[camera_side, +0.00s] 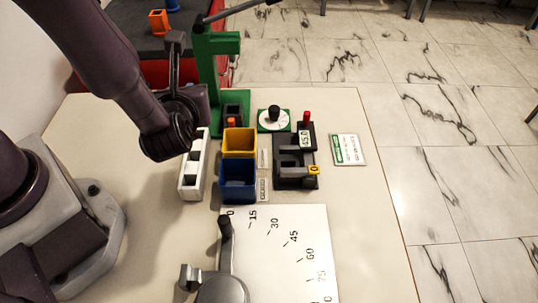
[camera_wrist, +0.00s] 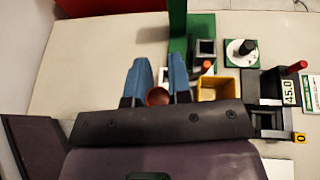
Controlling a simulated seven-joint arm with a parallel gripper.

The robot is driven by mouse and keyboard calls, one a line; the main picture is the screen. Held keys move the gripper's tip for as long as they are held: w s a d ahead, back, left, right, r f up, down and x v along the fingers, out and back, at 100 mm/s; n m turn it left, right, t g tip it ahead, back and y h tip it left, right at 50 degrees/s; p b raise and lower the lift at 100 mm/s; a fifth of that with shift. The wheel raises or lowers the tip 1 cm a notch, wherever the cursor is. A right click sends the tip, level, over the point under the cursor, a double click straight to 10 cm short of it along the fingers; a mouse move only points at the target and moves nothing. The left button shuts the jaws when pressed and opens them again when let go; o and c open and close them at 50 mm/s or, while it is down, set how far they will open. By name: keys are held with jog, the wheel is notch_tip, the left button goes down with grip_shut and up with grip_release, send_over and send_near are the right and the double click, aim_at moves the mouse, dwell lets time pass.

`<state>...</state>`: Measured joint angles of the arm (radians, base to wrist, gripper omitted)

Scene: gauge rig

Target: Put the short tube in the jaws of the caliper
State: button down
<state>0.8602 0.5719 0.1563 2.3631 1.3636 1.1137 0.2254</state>
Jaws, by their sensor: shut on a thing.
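My gripper (camera_wrist: 160,80) has its two blue fingers closed on a round copper-brown piece, which I take to be the short tube (camera_wrist: 158,97). In the side view my wrist hides the fingertips and the tube, above or beside the white slotted rack (camera_side: 193,178). The caliper (camera_side: 297,168) is a dark block with jaws, a 45.0 display, a red knob and a yellow 0 tag. It stands to the right of my gripper, and shows in the wrist view (camera_wrist: 268,90). No tube shows in its jaws.
A yellow bin (camera_side: 239,141) and a blue bin (camera_side: 237,180) stand between rack and caliper. A green stand (camera_side: 208,80) rises behind, beside a dial on a green base (camera_side: 274,119). A white angle chart (camera_side: 275,250) lies in front.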

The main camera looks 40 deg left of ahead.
jog(key=d+r+m+t+h, duration=0.2)
jog(key=d+m+t+h, duration=0.3)
jog(key=d+m+h, duration=0.15)
jog(key=m, duration=0.2)
send_over(293, 160)
jog(key=shift+n+h, duration=0.25)
jog(key=shift+h, duration=0.1)
jog(key=shift+f, duration=6.35)
jog(key=shift+f, duration=0.15)
jog(key=c, duration=1.1)
grip_release()
jog(key=shift+o, duration=0.2)
